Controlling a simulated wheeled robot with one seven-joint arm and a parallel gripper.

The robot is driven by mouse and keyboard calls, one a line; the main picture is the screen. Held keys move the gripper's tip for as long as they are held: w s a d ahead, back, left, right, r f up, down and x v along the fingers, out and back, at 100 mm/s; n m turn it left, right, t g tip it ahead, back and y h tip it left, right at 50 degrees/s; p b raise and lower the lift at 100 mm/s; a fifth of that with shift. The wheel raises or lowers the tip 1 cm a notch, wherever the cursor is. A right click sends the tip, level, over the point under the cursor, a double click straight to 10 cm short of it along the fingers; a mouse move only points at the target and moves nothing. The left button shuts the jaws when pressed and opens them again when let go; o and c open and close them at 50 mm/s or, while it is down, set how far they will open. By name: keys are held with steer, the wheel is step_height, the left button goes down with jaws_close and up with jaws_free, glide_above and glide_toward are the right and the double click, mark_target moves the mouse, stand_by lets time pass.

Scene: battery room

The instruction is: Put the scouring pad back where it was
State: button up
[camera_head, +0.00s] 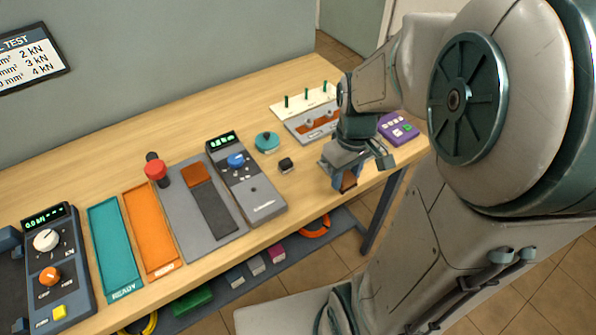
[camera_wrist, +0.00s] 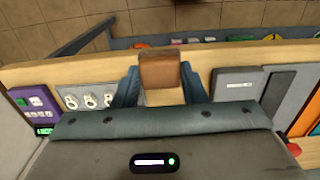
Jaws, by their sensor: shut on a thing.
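My gripper (camera_head: 338,178) is shut on a small brown block, taken to be the scouring pad (camera_head: 349,181). In the wrist view the pad (camera_wrist: 159,70) sits between the two blue-grey fingers, with its brown top face showing and a paler side below. My gripper (camera_wrist: 160,88) is near the front edge of the wooden bench (camera_head: 320,205), at its right part. The pad's lower end is not clear, so I cannot tell whether it touches the bench.
Left of my gripper are a small black block (camera_head: 286,165), a teal round knob (camera_head: 267,142) and a grey meter (camera_head: 245,180). A grey board (camera_head: 205,212), orange tray (camera_head: 150,228) and teal tray (camera_head: 115,245) lie farther left. A purple box (camera_head: 397,128) stands right. Bench between black block and gripper is clear.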

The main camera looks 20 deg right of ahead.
steer(key=w+a+f, duration=0.2)
steer(key=w, duration=0.1)
steer(key=w+a+f+p, duration=0.1)
steer(key=w+a+f, duration=0.1)
steer(key=w, duration=0.1)
steer(key=w+a+f, duration=0.3)
steer(key=shift+p, duration=0.35)
steer(key=shift+f, duration=1.9)
steer(key=shift+f, duration=0.2)
steer(key=o, duration=0.9)
step_height(320, 180, up, 12)
steer(key=r, duration=0.1)
steer(key=s+r+m+t, duration=0.1)
steer(key=s+r, duration=0.1)
steer(key=s, duration=0.3)
steer(key=s+r+m+t, duration=0.1)
steer(key=s+r, duration=0.2)
steer(key=s, duration=0.1)
steer(key=s+r+m+t, duration=0.1)
steer(key=s+r, duration=0.2)
steer(key=s, duration=0.2)
steer(key=shift+s+r+m, duration=0.15)
steer(key=shift+s+m, duration=0.15)
